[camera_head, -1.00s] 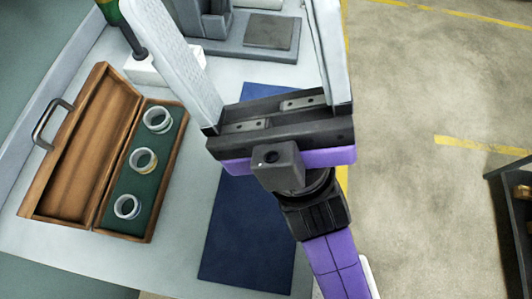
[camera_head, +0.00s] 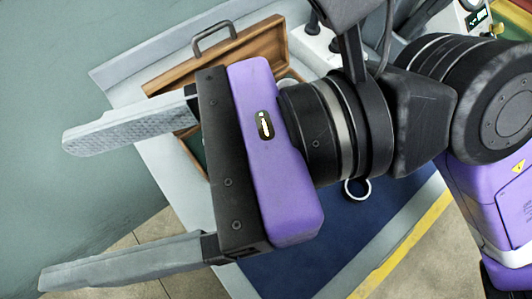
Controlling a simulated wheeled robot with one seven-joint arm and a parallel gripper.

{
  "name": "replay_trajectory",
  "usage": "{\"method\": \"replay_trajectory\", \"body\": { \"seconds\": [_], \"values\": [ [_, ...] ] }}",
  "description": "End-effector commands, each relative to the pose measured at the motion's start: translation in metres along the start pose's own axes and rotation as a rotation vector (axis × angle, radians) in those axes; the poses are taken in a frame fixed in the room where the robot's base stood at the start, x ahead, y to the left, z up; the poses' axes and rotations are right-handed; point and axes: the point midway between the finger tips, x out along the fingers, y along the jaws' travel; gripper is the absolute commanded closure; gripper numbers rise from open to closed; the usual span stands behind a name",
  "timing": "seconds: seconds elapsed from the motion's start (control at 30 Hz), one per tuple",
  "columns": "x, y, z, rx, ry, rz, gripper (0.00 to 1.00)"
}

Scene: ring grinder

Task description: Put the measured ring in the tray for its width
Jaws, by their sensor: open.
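A pale ring (camera_head: 368,190) lies on the blue mat (camera_head: 375,230), just right of my gripper's wrist and partly hidden by my arm. The open wooden case (camera_head: 262,45) stands behind my gripper, with its handle at the far side. My gripper and arm hide most of the case's inside, so I cannot make out the rings there. My gripper (camera_head: 55,210) is open, its two long grey fingers wide apart and pointing left, with nothing between them. No width-marked tray can be made out.
Dark-knobbed equipment (camera_head: 312,25) stands behind the case, and a device with a small display (camera_head: 478,18) is at the top right.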

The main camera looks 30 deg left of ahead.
Motion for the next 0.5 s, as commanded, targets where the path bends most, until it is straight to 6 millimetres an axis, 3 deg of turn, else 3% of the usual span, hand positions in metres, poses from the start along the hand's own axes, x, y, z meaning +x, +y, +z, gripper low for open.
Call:
{"method": "replay_trajectory", "body": {
  "seconds": [0.13,0.27,0.5],
  "values": [
    [-0.014,-0.013,-0.059,-0.044,0.286,-0.031,0.27],
    [-0.042,-0.024,-0.108,-0.066,0.53,-0.055,0.27],
    [-0.128,-0.035,-0.182,-0.069,0.965,-0.087,0.27]
  ]
}}
